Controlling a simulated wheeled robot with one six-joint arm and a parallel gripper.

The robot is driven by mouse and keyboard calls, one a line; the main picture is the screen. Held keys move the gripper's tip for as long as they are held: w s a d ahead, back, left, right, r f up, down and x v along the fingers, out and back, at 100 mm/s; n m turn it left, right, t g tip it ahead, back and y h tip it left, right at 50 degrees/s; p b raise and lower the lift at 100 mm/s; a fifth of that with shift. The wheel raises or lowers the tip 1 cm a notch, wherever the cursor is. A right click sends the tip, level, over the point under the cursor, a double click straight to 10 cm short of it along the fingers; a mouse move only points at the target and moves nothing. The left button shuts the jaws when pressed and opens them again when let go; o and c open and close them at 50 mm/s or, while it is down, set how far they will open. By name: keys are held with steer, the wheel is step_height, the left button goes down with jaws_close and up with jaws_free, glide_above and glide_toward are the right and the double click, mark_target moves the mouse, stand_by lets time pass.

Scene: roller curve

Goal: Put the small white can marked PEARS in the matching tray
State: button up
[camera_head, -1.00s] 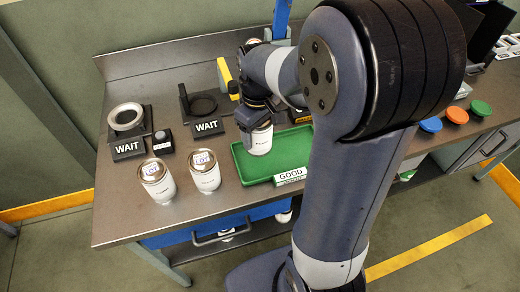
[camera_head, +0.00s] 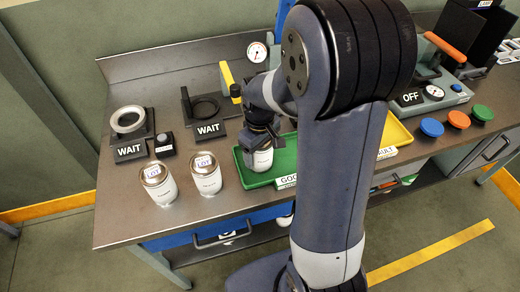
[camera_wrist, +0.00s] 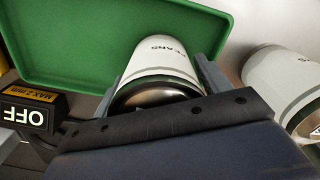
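A small white can (camera_head: 262,161) is between the fingers of my gripper (camera_head: 261,144), over the green tray (camera_head: 284,172). The wrist view shows the can (camera_wrist: 165,58) with letters on its side that read as PEARS, and a finger of my gripper (camera_wrist: 163,80) against each side of it. I cannot tell whether the can's base touches the tray floor. The green tray (camera_wrist: 60,50) has a GOOD label on its front. A yellow tray (camera_head: 396,133), its label ending in AULT, is partly hidden behind my arm.
Two other white cans with LOT labels, a left one (camera_head: 158,184) and a right one (camera_head: 206,175), stand left of the green tray. Two WAIT signs (camera_head: 131,150) (camera_head: 208,129) stand behind them. Blue, orange and green discs (camera_head: 458,119) lie at the right.

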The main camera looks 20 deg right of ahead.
steer(key=o, duration=0.3)
step_height(320, 180, up, 12)
steer(key=shift+r, duration=0.2)
stand_by(0.4)
stand_by(1.2)
